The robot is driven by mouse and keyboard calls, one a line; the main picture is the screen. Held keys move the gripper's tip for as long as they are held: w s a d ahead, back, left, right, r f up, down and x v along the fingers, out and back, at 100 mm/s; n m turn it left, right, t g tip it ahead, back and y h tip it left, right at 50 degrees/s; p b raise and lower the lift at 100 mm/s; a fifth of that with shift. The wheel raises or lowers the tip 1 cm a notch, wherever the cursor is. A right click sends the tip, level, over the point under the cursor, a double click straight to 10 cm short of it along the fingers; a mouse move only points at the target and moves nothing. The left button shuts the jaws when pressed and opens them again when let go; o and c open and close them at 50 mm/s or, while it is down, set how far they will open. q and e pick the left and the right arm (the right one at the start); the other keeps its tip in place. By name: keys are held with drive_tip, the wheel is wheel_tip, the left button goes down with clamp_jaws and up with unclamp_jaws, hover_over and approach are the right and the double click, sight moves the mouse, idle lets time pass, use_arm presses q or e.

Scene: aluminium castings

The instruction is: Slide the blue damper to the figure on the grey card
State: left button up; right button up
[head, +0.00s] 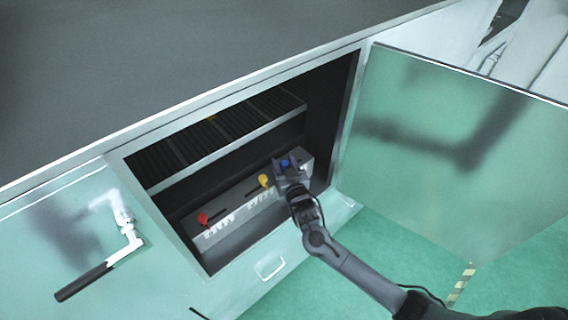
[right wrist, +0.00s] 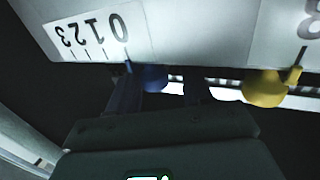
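The blue damper knob (head: 285,163) is at the right end of a grey panel inside the open cabinet. In the right wrist view the blue knob (right wrist: 152,77) sits below a white scale (right wrist: 95,35) whose upside-down figures include 0, 1, 2 and 3; its pointer is near the 0. My right gripper (head: 289,165) is at the blue knob. Its fingers (right wrist: 160,95) stand on either side of it, with a gap on the right finger's side. I cannot make out a grey card. My left gripper is not in view.
A yellow knob (head: 264,180) and a red knob (head: 203,218) sit further left on the panel. A slatted rack (head: 225,130) is above. The open door (head: 450,150) stands right. A black-gripped lever (head: 85,282) is on the left front.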

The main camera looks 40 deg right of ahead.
drive_tip(key=v, duration=1)
drive_tip(key=shift+s+a+p, duration=0.2)
drive_tip(key=shift+s+p, duration=0.15)
drive_tip(key=shift+p, duration=0.05)
